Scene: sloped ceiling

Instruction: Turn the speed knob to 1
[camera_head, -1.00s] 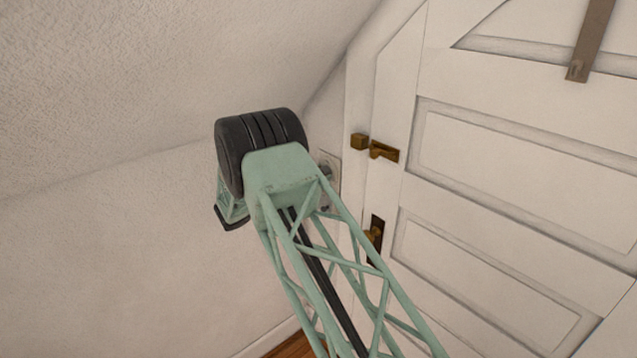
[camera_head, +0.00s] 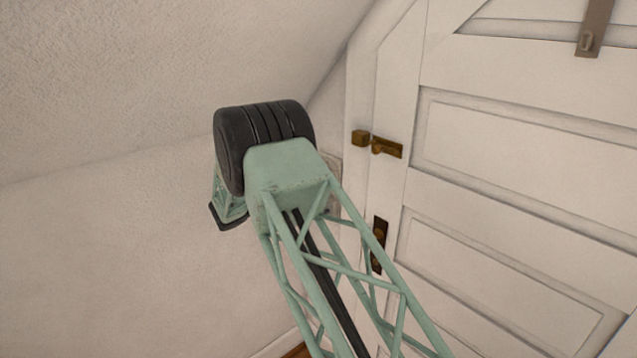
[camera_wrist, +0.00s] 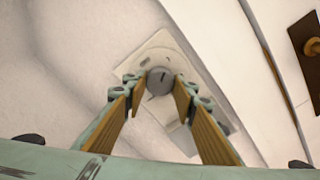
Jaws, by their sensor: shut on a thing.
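The speed knob (camera_wrist: 159,81) is a small round grey knob with a short dark mark on its face, in the wrist view. It sits on a pale wall plate (camera_wrist: 162,45). My gripper (camera_wrist: 159,87) has its two tan-padded fingers on either side of the knob, shut on it. The numbers around the knob are too small to read. In the head view my arm hides the gripper and knob; only a sliver of the plate (camera_head: 334,165) shows beside the arm.
A white panelled door (camera_head: 510,135) stands to the right, with a brass latch (camera_head: 385,147) and a dark plate with a knob (camera_head: 379,240). A sloped ceiling (camera_head: 120,80) comes down at the left over a bare wall (camera_head: 110,260).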

